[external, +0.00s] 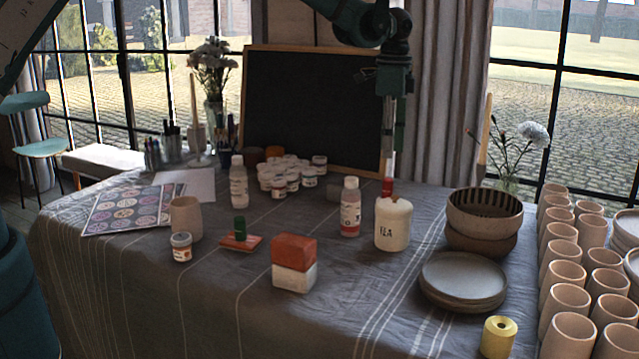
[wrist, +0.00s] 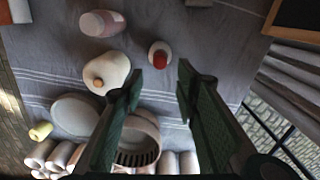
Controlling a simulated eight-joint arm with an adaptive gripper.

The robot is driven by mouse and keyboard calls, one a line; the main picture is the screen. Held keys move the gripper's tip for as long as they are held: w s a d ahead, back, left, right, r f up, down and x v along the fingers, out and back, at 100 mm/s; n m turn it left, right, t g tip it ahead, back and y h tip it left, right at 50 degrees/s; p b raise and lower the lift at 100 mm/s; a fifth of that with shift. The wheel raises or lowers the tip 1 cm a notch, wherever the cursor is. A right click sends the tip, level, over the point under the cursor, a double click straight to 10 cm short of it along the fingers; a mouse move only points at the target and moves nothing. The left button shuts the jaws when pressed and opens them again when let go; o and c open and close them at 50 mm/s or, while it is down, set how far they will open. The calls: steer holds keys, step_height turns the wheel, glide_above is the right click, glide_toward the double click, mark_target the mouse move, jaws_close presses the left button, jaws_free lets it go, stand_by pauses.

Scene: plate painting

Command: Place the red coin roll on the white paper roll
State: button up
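The red coin roll (external: 387,187) shows just behind the tea jar, below my gripper (external: 393,150). In the wrist view the red coin roll (wrist: 159,60) is seen from above, with the white paper roll (wrist: 158,46) showing around its edge. The red roll appears to stand on the white one. In the external view the tea jar hides the lower part. My gripper (wrist: 158,78) is open, with a green finger on either side of a clear gap. It is empty, above and apart from the rolls.
The cream tea jar (external: 393,225) stands in front of the rolls, and a pink-labelled bottle (external: 350,208) is to its left. Stacked bowls (external: 484,213) and plates (external: 462,281) stand to the right. A blackboard (external: 300,105) stands behind. The front left cloth is clear.

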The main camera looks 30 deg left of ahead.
steer(key=s+a+r+n+t, duration=0.1)
steer(key=s+a+r+n, duration=0.2)
steer(key=s+a+r, duration=0.5)
steer(key=s+a+r+n+t+h, duration=0.1)
steer(key=s+a+r+n, duration=0.1)
steer(key=a+r, duration=0.75)
steer(key=s+a+r+n+t, duration=0.1)
steer(key=s+a+r+n, duration=0.3)
steer(key=a, duration=0.8)
steer(key=s+a+r+n+t, duration=0.2)
steer(key=s+a+r+n, duration=0.1)
steer(key=s+a, duration=1)
steer(key=s+a+f+n+t, duration=0.1)
steer(key=s+a+f+n, duration=0.1)
steer(key=s, duration=0.5)
steer(key=s+a+f+n+t+y, duration=0.1)
steer(key=s+a+f+n, duration=0.1)
steer(key=s+a, duration=0.3)
steer(key=shift+s+a+f, duration=0.15)
steer(key=shift+s+f, duration=0.6)
steer(key=shift+s, duration=1)
